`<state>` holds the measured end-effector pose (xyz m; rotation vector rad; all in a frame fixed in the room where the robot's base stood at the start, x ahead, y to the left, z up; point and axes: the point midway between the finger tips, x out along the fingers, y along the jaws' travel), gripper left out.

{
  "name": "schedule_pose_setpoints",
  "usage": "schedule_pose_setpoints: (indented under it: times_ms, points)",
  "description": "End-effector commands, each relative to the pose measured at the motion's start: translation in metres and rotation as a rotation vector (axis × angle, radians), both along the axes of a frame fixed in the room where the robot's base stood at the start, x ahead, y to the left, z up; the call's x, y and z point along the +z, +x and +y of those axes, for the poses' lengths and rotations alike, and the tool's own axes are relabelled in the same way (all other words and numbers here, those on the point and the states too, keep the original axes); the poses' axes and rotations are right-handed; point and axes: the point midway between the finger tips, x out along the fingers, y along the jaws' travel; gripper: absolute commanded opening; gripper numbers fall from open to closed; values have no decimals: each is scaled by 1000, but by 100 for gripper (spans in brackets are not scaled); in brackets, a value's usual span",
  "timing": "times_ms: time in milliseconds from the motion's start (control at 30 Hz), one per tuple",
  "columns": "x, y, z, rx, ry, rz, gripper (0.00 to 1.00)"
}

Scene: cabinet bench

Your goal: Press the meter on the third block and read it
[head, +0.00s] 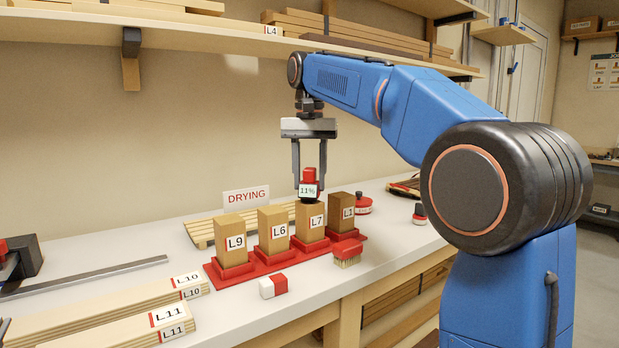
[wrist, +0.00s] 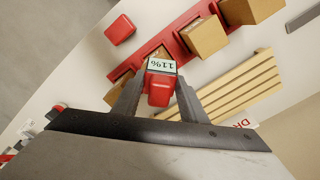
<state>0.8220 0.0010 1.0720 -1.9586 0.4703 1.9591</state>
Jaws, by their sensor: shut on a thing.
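A red meter (head: 310,174) with a white display reading 11% is between the fingers of my gripper (head: 309,184). My gripper is shut on it. The meter is upright, its dark base at the top of the wooden block L7 (head: 310,222), third from the left in the red rack (head: 240,274); contact looks likely. Blocks L9 (head: 235,241) and L6 (head: 273,229) stand to the left, and a darker block (head: 341,212) to the right. In the wrist view the meter (wrist: 160,85) shows its 11% display upside down, hiding most of the block behind it.
A slatted wooden rack (head: 205,231) and a DRYING sign (head: 246,197) stand behind. Labelled boards (head: 130,304) lie at left. A shelf (head: 230,32) runs above.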

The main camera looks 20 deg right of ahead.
Motion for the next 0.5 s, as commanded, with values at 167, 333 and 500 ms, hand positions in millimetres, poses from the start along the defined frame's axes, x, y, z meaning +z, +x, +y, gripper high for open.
schedule_pose_setpoints:
  times_ms: [167, 333, 500]
  points:
    - [-1, 0, 0, 0, 0, 0, 12]
    - [-3, 0, 0, 0, 0, -1, 12]
    - [-5, 0, 0, 0, 0, 0, 12]
